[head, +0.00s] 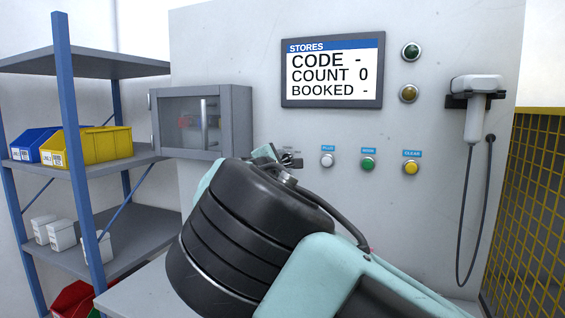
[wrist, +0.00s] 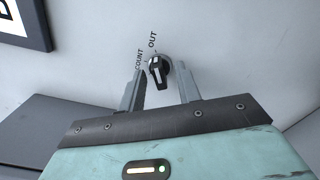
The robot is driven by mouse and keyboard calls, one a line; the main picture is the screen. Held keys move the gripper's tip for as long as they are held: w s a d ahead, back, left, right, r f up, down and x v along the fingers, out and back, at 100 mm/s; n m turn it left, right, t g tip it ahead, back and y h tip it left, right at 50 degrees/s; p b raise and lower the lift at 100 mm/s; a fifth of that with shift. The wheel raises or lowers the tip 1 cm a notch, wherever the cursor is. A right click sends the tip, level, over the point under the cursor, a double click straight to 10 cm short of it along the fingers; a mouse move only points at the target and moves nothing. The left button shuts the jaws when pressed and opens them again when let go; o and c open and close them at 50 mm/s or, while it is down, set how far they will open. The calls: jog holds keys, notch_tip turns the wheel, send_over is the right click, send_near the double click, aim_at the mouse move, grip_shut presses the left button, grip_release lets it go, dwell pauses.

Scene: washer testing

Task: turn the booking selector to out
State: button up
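The booking selector (wrist: 158,70) is a small dark round knob with a pale grip bar, on the wall panel between my fingertips in the wrist view. The labels COUNT and OUT are printed beside it; which one it points to I cannot tell for sure. My gripper (wrist: 159,78) is open, one grey finger on each side of the knob, with gaps showing. In the head view my gripper (head: 276,157) and arm cover most of the selector. The stores screen (head: 332,72) reads CODE -, COUNT 0, BOOKED -.
Right of the selector are white (head: 327,160), green (head: 368,164) and yellow (head: 411,168) buttons. A grey glass-fronted cabinet (head: 236,120) juts out to the left, near my gripper. A handheld scanner (head: 474,120) hangs at right. A shelf rack (head: 85,165) with bins stands at far left.

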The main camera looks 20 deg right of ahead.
jog(key=b+v, duration=0.3)
jog(key=v, duration=1.4)
jog(key=shift+s, duration=0.15)
jog(key=shift+a, duration=0.1)
